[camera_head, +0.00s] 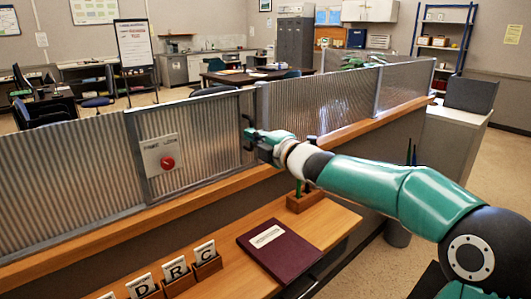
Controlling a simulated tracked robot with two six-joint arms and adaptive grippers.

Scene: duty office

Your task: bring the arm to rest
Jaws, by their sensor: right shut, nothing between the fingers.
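My right arm, green with dark joints, reaches in from the right across the desk. My right gripper (248,132) is shut and empty, its dark fingers close to the right edge of the corrugated panel (210,125) of the counter screen. I cannot tell whether the fingers touch the panel or its frame. The panel has a pale plate (151,153) with a red knob (168,163). My left gripper is not in view.
Below the arm, a wooden desk (225,240) holds a maroon book (279,250), a wooden pen block (305,199) and several lettered card holders (206,262). A wooden ledge (180,203) runs along the screen. Beyond it lies an office with desks.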

